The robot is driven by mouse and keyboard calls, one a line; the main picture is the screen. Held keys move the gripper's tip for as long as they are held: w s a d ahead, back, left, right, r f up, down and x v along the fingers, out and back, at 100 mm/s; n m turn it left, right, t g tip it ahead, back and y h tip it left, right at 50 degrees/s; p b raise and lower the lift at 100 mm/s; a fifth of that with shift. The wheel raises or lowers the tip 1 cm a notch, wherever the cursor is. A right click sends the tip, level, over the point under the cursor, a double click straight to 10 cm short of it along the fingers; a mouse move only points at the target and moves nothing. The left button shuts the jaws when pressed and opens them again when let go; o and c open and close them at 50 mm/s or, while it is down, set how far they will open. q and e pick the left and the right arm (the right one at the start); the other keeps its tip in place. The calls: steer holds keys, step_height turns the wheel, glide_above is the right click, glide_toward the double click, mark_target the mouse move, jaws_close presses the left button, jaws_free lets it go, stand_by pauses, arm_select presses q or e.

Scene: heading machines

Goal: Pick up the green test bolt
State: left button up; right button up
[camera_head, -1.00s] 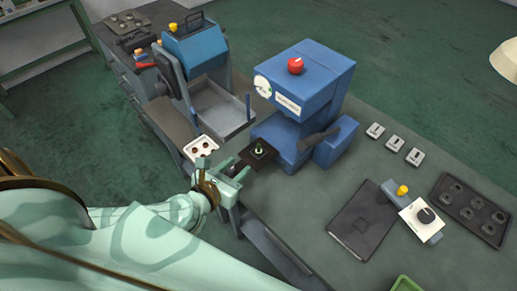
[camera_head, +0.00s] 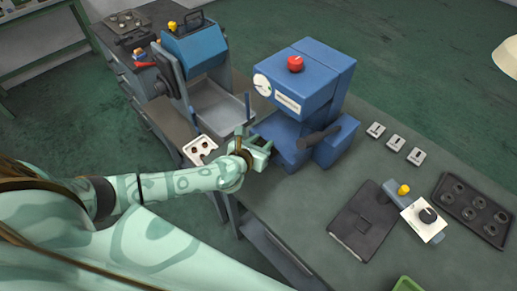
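The green test bolt is hidden in the current view. A second ago it stood upright on a small dark block in front of the blue machine (camera_head: 305,85). My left gripper (camera_head: 262,151) now covers that spot and most of the block. Its pale green fingers point right, close to the blue machine's base. I cannot tell whether they are open or shut, or whether the bolt is between them. My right gripper is not in view.
A white tray with round holes (camera_head: 199,150) lies just left of the gripper. A blue machine with a grey tray (camera_head: 222,106) stands behind. The bench middle is clear.

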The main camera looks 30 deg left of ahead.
arm_select(q)
steer(key=shift+w+f, duration=0.1)
steer(key=shift+w, duration=0.1)
steer(key=shift+s, duration=0.1)
jaws_close()
